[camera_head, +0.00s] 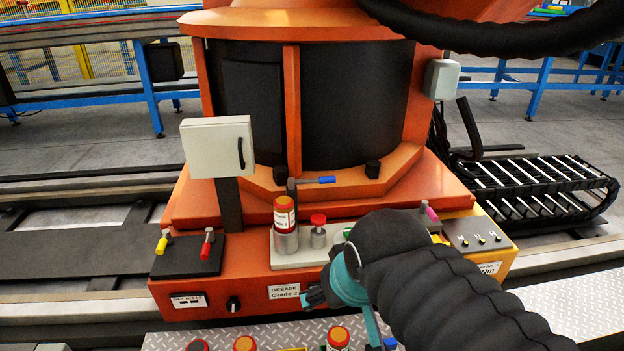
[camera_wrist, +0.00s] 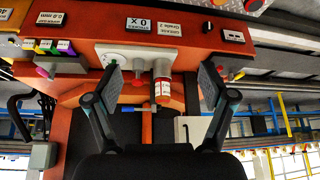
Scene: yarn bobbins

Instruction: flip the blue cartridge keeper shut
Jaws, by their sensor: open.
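The blue keeper (camera_head: 327,180) is a short blue-tipped lever. It sticks out level to the right from a dark post (camera_head: 291,187) behind the cartridge, swung aside and not over the cartridge top. The red-and-white cartridge (camera_head: 285,214) stands upright in a grey metal cup (camera_head: 286,243). The wrist view is upside down and shows the cartridge (camera_wrist: 162,90) and the small blue keeper (camera_wrist: 142,111) between my fingers. My gripper (camera_wrist: 160,70) is open and empty, apart from both.
A red-topped knob (camera_head: 318,222) stands right of the cup. A grey box (camera_head: 217,147) on a post rises at left. Yellow and red levers (camera_head: 207,240) sit on a black plate. Several coloured caps (camera_head: 245,343) line the near treadplate.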

